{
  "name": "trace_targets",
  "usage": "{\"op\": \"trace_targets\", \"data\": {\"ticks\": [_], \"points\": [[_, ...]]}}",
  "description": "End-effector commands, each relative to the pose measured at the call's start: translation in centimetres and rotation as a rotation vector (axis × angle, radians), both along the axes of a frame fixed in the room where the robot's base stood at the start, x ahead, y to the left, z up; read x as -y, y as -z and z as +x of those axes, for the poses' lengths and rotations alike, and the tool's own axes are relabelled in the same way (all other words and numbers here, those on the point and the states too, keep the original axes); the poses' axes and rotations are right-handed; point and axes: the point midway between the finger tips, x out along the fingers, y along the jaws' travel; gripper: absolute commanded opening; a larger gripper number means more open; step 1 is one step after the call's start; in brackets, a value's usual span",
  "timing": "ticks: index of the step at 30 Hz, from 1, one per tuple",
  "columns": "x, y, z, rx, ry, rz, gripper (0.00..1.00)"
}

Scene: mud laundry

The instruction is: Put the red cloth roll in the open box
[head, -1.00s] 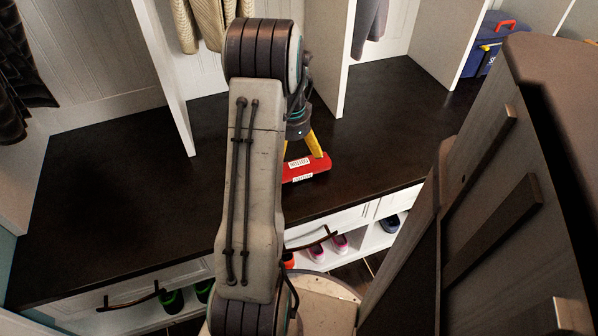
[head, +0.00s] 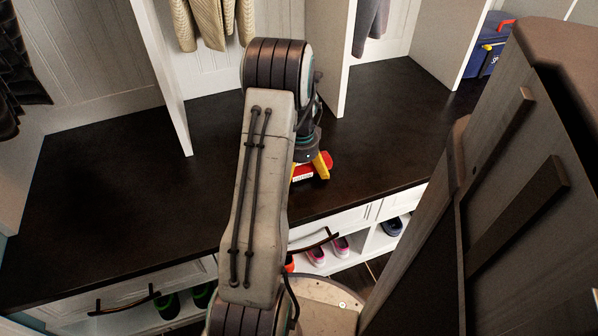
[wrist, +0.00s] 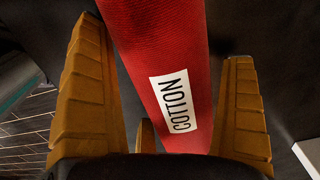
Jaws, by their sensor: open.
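The red cloth roll (head: 327,157) lies on the dark bench top, partly hidden by my gripper in the head view. In the wrist view the roll (wrist: 160,50) runs between my fingers, with a white COTTON label facing up. My gripper (wrist: 163,42) is open, with one yellow finger on each side of the roll. A gap shows on the left; contact on the right is unclear. In the head view my gripper (head: 309,168) is low over the bench. I cannot identify an open box in either view.
The dark bench top (head: 110,190) is clear on the left. White upright dividers (head: 330,60) stand behind. A blue case (head: 482,62) with a red handle is at the back right. A tall wooden piece (head: 520,190) fills the right side. Shoes (head: 342,246) sit below the bench.

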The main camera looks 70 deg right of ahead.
Motion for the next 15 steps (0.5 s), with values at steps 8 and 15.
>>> {"op": "trace_targets", "data": {"ticks": [8, 15], "points": [[0.03, 0.16, 0.01, 0.000, 0.000, -0.001, 0.97], [0.03, 0.15, 0.01, 0.000, 0.000, -0.001, 0.76]]}}
